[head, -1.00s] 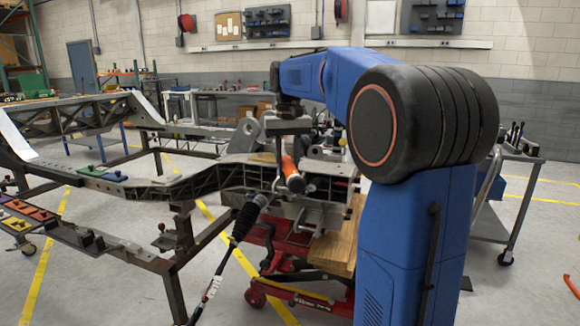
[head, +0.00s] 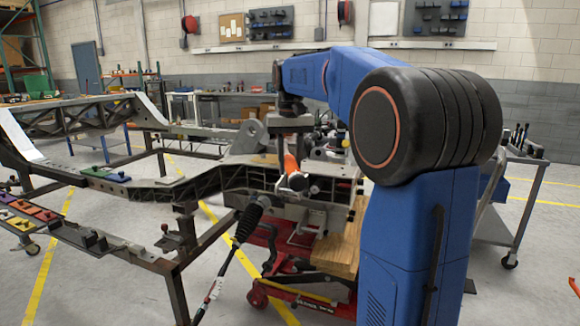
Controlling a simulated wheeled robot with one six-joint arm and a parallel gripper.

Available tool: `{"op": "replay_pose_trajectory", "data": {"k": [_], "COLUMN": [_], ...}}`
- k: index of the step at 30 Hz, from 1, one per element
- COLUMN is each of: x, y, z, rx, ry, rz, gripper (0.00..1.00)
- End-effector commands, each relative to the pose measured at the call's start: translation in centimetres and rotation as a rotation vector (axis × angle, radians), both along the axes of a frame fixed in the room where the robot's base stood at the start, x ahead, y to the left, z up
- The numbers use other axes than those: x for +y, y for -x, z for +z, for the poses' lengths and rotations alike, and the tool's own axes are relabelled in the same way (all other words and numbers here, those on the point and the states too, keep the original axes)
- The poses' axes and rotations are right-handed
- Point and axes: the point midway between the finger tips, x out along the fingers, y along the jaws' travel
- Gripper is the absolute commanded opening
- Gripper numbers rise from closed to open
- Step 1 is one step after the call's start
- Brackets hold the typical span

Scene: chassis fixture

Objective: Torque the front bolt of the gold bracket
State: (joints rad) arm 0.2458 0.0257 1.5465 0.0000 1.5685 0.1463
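My gripper (head: 291,128) is at the end of my blue arm, pointing down above the middle of the chassis frame (head: 222,178). An orange-handled tool (head: 291,163) with a rounded metal end shows directly below it. The fingers are not clear, so I cannot tell whether they hold the tool. A small yellow-gold bracket (head: 19,223) lies at the far left among other coloured brackets, well away from my gripper. Its bolts are too small to make out.
Red (head: 27,207) and green (head: 101,171) brackets are on the left. A black-booted rod (head: 247,222) slopes down in front of the frame. A red jack (head: 300,285) and a wooden board (head: 335,255) are below. A grey cart (head: 508,200) stands right.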

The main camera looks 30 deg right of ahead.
Motion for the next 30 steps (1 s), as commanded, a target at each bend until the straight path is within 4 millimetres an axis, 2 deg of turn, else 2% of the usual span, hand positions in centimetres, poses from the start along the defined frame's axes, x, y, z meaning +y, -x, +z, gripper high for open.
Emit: {"op": "replay_pose_trajectory", "data": {"k": [30], "x": [0.0], "y": [0.0], "z": [1.8], "rx": [-0.003], "ry": [0.001], "rz": [0.0], "gripper": [0.0]}}
